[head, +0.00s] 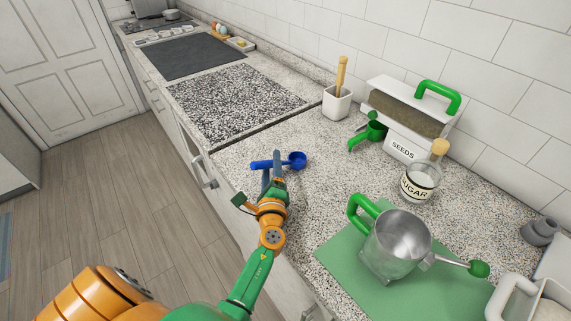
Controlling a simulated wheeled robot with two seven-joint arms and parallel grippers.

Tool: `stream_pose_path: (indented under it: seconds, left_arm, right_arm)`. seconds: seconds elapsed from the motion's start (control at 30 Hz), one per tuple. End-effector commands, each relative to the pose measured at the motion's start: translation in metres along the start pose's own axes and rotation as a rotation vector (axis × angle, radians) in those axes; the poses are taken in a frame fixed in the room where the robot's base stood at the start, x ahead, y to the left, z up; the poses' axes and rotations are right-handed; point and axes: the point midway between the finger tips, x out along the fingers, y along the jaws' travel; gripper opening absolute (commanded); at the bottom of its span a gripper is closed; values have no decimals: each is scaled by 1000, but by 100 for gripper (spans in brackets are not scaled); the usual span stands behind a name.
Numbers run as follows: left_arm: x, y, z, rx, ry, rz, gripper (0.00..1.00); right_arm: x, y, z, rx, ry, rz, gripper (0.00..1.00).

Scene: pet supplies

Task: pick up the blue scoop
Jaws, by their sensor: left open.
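The blue scoop (297,160) lies on the speckled counter near its front edge, with its round bowl to the right and its handle to the left. My left gripper (268,178) reaches in from below, and its fingers are at the scoop's handle. The jaws are open, with the handle at or between the fingertips; I cannot tell whether they touch it. The gripper hides part of the handle. My right gripper is not in view.
A sugar jar (419,184) and a metal jug (397,240) on a green mat (345,262) are to the right. A white cup (337,103) stands behind. Counter around the blue scoop is clear.

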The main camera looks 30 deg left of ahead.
Motion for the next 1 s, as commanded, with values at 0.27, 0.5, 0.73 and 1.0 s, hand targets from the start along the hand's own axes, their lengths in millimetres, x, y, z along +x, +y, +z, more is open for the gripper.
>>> stream_pose_path:
  seconds: [0.27,0.5,0.73,1.0]
  left_arm:
    - [1,0,0,-1,0,0,42]
    - [0,0,0,-1,0,1,0]
    - [0,0,0,-2,0,1,0]
    - [7,-11,12,-1,1,-2,0]
  right_arm:
    - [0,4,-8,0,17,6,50]
    - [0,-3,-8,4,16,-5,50]
    - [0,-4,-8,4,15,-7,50]
    - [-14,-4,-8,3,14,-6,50]
